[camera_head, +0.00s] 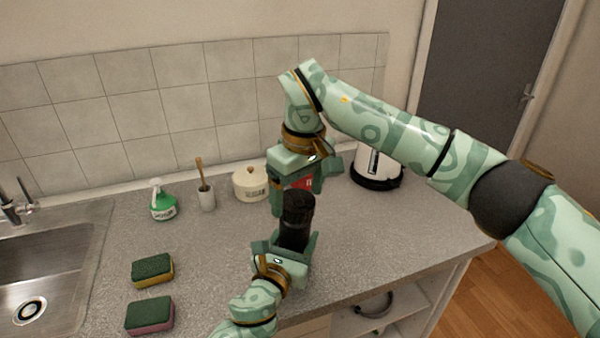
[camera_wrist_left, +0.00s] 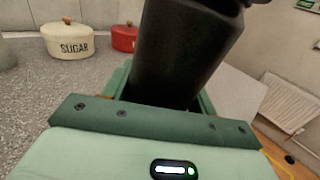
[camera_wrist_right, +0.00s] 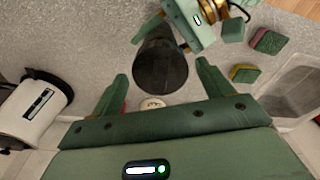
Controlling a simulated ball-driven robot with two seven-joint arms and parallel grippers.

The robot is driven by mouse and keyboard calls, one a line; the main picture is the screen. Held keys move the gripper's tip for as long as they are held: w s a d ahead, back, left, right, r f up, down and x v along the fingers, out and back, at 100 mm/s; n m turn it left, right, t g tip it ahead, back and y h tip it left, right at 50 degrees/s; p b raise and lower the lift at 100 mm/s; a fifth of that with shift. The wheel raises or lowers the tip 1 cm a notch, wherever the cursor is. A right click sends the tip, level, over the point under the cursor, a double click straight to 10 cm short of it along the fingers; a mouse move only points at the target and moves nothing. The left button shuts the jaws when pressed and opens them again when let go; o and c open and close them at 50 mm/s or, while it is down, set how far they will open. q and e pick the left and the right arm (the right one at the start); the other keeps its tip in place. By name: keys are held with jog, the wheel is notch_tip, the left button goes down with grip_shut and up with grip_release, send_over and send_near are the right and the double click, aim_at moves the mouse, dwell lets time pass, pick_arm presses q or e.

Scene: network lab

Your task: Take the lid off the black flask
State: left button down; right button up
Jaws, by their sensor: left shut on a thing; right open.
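The black flask (camera_head: 293,238) stands upright or slightly tilted over the counter, with its black lid (camera_head: 298,204) on top. My left gripper (camera_head: 283,250) is shut around the flask's body, which also shows large in the left wrist view (camera_wrist_left: 185,50). My right gripper (camera_head: 297,187) is open just above and behind the lid. In the right wrist view the lid's round top (camera_wrist_right: 160,70) appears between the two spread fingers, with a gap on both sides. The flask's bottom is hidden by my left gripper.
A cream sugar pot (camera_head: 250,184), a red pot (camera_wrist_left: 124,38) and a white kettle (camera_head: 376,168) stand at the back. A green spray bottle (camera_head: 162,204), a brush cup (camera_head: 207,198) and two sponges (camera_head: 152,270) are left. The sink (camera_head: 45,265) is far left.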

pick_arm(q)
jog(key=shift+f, duration=0.1)
pick_arm(e)
jog(key=shift+a+f, duration=0.1)
jog(key=shift+f, duration=0.85)
